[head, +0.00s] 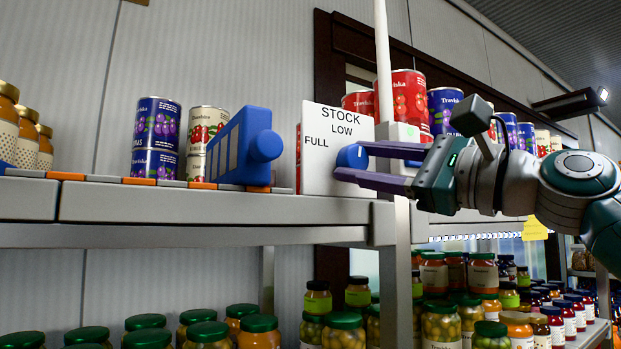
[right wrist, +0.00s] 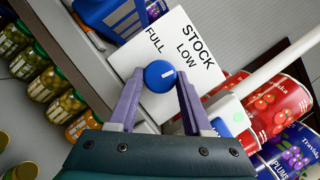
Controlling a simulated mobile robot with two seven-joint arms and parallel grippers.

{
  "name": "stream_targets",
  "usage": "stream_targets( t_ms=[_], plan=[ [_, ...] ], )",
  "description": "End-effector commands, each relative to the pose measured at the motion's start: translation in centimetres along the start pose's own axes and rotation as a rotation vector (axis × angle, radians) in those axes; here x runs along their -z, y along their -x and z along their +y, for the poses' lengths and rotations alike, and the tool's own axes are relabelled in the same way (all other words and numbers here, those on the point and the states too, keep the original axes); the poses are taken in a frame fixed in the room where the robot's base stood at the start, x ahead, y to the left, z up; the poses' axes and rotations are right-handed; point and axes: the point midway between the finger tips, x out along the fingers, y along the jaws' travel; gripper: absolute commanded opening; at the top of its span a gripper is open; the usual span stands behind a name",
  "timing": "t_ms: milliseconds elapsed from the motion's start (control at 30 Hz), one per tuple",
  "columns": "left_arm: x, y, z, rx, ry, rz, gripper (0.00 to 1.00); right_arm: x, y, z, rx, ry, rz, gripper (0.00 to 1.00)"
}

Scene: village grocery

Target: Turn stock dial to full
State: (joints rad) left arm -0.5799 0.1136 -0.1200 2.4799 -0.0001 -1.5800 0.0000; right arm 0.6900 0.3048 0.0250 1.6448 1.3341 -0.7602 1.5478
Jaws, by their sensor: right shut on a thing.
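The stock dial is a blue round knob (head: 352,157) on a white panel (head: 318,177) marked STOCK, LOW and FULL. The panel stands at the shelf's right end in the head view. My right gripper (head: 347,160) reaches in from the right with its purple fingers at the knob. In the right wrist view the knob (right wrist: 160,76) sits between the fingertips (right wrist: 158,84), and the gripper is shut on it. A short white mark on the knob shows there, pointing roughly toward the lettering; its exact setting is hard to tell. My left gripper is not in view.
A blue box-like device (head: 243,146) with a round knob stands left of the panel. Stacked cans (head: 156,138) stand on the same shelf. A white post (head: 383,60) rises just behind the panel. Jars (head: 343,330) fill the shelf below.

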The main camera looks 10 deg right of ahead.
Motion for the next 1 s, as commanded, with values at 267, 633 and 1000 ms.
stream_targets(
  t_ms=[267, 633, 1000],
  plan=[
    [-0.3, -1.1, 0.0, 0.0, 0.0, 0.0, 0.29, 0.0, 0.0, -0.3, -0.099, 0.245, 0.001, 0.0],
    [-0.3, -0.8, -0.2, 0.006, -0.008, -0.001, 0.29, -0.2, -0.1, -0.7, -0.234, 0.569, 0.001, 0.0],
    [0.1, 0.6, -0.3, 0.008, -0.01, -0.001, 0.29, -0.5, -0.2, -0.9, -0.364, 0.879, 0.0, 0.0]
  ],
)
